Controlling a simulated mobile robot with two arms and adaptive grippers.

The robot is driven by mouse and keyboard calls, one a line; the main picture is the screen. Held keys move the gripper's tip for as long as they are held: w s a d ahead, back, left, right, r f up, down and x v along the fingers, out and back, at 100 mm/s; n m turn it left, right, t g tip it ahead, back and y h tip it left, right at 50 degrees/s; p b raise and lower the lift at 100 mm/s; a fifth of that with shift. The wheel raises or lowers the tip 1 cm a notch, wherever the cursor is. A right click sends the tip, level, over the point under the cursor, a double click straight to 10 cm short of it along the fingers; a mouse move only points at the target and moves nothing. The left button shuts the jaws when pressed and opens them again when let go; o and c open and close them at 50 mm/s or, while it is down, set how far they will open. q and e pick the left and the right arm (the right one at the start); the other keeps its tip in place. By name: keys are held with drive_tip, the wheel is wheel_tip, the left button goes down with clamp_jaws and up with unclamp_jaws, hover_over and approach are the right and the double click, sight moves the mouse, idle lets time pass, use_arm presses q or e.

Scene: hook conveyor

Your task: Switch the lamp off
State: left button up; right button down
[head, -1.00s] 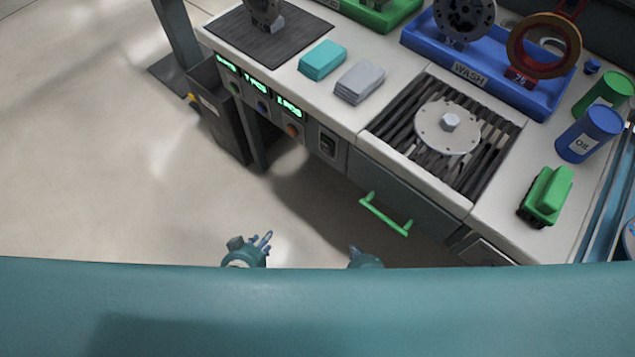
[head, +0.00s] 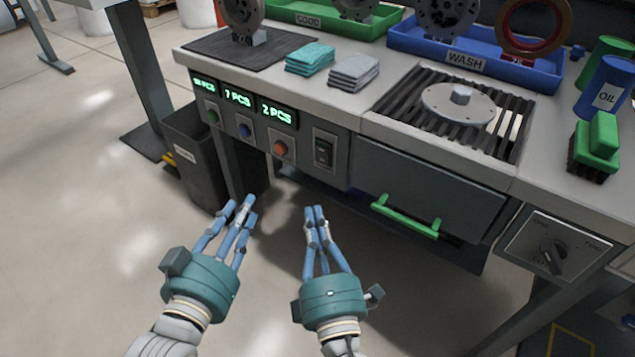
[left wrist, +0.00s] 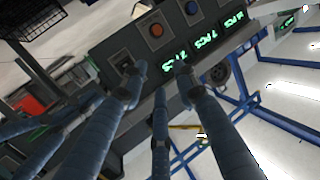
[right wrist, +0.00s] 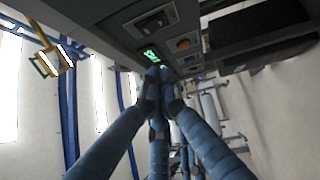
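No lamp shows in the head view. A black rocker switch (head: 324,152) is set in a grey plate on the front of the workbench, right of an orange button (head: 281,149). I cannot read its position. The switch also shows in the right wrist view (right wrist: 153,22). My left gripper (head: 241,209) is empty, its fingertips apart, in front of and below the button panel. My right gripper (head: 315,211) is empty with its fingertips together, below the rocker switch and apart from it.
A green-handled drawer (head: 430,190) and a rotary knob panel (head: 553,252) are to the right on the bench front. A dark bin (head: 190,150) stands at the left. Cloths, a grate with a disc, and blue and green trays are on top.

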sight(323, 153)
use_arm(q)
drive_tip(key=shift+r, duration=0.15)
use_arm(e)
drive_tip(key=shift+r, duration=0.15)
